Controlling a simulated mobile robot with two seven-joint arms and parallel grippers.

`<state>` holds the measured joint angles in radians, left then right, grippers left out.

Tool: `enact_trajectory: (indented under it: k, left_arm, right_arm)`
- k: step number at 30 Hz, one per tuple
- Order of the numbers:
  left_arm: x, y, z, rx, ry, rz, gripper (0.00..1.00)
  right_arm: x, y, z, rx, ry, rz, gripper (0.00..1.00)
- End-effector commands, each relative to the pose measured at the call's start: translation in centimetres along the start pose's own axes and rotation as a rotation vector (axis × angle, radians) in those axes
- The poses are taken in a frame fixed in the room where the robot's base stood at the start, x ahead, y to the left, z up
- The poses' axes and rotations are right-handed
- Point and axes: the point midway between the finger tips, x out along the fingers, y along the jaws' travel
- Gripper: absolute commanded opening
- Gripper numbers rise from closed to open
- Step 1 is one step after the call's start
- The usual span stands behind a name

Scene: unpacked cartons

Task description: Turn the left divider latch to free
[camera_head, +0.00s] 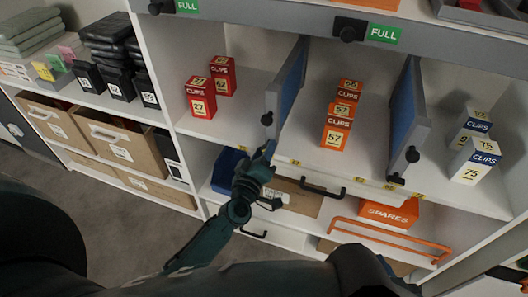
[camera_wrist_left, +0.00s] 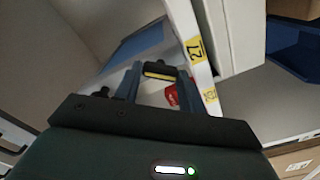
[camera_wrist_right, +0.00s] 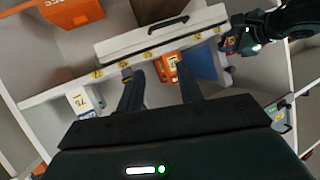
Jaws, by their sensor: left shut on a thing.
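The left divider (camera_head: 288,85) is a blue panel with a grey frame, standing on the middle shelf between red and orange clips boxes. A dark round knob (camera_head: 267,118) sits low on its front edge. My left gripper (camera_head: 268,150) is at the shelf's front edge, just below this knob. In the left wrist view its fingers are shut on a black latch handle with a yellow stripe (camera_wrist_left: 159,72). The fingers hide part of the latch. My right gripper (camera_wrist_right: 158,84) is open and apart from the latch, with orange boxes seen between its fingers.
Red clips boxes (camera_head: 201,98), orange clips boxes (camera_head: 336,127) and blue-and-white clips boxes (camera_head: 474,160) stand on the shelf. The right divider (camera_head: 408,110) stands between the orange and blue boxes. Below are a black drawer handle (camera_head: 322,188) and an orange SPARES bin (camera_head: 388,214).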

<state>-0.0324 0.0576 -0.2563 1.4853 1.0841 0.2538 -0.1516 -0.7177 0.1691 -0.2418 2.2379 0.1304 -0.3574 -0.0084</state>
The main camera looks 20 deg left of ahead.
Motion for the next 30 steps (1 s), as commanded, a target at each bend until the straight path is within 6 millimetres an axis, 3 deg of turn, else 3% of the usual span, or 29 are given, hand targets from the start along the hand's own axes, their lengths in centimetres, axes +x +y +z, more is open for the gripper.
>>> enact_trajectory:
  k: [18, 30]
  left_arm:
    - [-0.04, -0.17, 0.12, -0.539, 0.0, -0.001, 0.17]
    - [-0.03, -0.14, 0.11, -0.699, -0.001, -0.001, 0.17]
  right_arm:
    - [-0.53, 0.56, -0.04, -0.008, 0.036, 0.016, 0.36]
    - [-0.93, 0.48, 0.14, -0.008, 0.039, 0.017, 0.36]
